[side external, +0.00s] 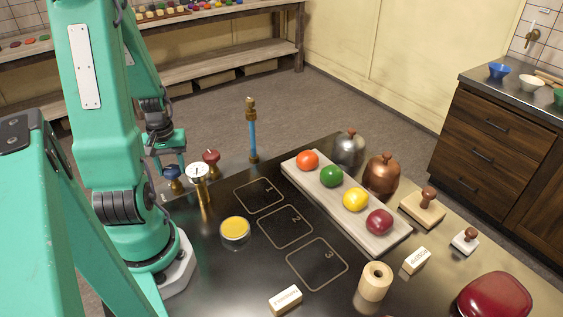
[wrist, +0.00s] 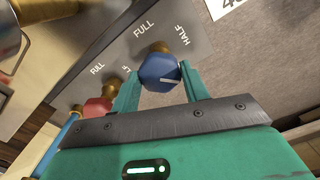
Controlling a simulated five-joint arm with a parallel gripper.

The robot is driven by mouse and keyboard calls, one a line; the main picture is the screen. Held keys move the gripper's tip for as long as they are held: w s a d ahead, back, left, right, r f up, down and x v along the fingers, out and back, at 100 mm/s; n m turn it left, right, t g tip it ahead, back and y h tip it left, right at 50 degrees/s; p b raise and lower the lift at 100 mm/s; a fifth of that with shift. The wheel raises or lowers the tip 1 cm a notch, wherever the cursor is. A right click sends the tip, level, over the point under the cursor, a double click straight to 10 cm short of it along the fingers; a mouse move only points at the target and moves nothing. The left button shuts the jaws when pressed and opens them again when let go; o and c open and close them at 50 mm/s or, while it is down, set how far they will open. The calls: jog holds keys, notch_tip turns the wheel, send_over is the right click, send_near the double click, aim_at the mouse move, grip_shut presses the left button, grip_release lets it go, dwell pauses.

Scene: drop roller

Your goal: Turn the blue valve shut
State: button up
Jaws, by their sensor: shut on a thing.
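The blue valve (wrist: 157,68) is a faceted knob on a brass stem, in front of a grey plate with FULL and HALF labels. A white line on the knob's face lies toward its lower right edge in the wrist view. My gripper (wrist: 158,84) has one finger on each side of the knob and is shut on it.
A red valve (side external: 211,157) stands beside the blue one; it also shows in the wrist view (wrist: 97,106). A white-faced gauge (side external: 198,172) on a brass post stands close in front.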

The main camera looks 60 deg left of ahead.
aim_at(172, 168)
jog(key=m, duration=0.4)
jog(key=shift+m, duration=0.3)
jog(key=m, duration=0.4)
jog(key=shift+m, duration=0.3)
jog(key=o, duration=1)
jog(key=shift+r, duration=0.2)
jog(key=shift+r, duration=3.75)
